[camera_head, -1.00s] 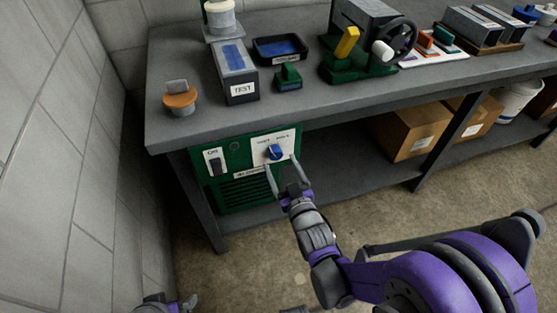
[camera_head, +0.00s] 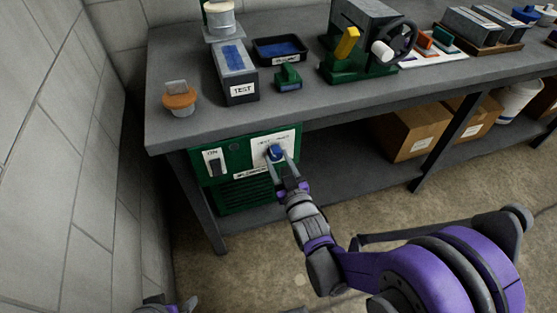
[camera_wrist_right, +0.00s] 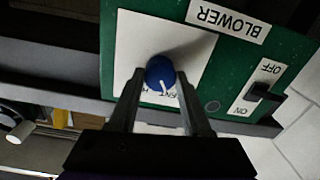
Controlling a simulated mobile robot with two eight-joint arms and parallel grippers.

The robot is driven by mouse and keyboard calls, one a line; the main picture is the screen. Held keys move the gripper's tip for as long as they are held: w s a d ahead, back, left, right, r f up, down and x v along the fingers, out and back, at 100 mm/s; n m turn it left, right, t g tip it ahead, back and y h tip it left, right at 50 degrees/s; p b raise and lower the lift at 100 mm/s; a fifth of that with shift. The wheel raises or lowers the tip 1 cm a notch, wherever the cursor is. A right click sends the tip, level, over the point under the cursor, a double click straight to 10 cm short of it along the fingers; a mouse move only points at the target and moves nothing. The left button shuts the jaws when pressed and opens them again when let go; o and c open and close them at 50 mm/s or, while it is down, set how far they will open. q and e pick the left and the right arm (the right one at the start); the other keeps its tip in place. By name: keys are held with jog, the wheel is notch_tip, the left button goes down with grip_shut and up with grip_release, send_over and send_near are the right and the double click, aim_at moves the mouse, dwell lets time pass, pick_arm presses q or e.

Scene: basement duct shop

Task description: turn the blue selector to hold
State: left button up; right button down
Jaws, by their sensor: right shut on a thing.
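The blue selector (camera_head: 276,152) is a round knob on a white plate (camera_head: 262,147) on the front of a green panel (camera_head: 229,154) under the bench. My right gripper (camera_head: 277,161) is shut on the selector, one finger on each side. In the right wrist view, which shows the panel upside down, the selector (camera_wrist_right: 160,71) sits between the fingertips. Its white mark points down and slightly right there, toward a label ending in "ENT". The other label is mostly hidden by a finger. My left gripper (camera_head: 167,304) is only partly in view at the bottom edge; its jaws are unclear.
An ON/OFF switch (camera_wrist_right: 264,91) is beside the selector plate, with a BLOWER label (camera_wrist_right: 229,20) near it. The grey bench top (camera_head: 330,101) overhangs the panel. A bench leg (camera_head: 440,152) and cardboard boxes (camera_head: 410,134) are to the right. A block wall is at left.

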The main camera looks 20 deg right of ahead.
jog(key=shift+m, duration=0.4)
jog(key=m, duration=0.6)
jog(key=shift+b, duration=0.4)
jog(key=m, duration=0.3)
jog(key=shift+m+b, duration=0.3)
jog(key=shift+m, duration=1.8)
jog(key=shift+c, duration=1.7)
grip_release()
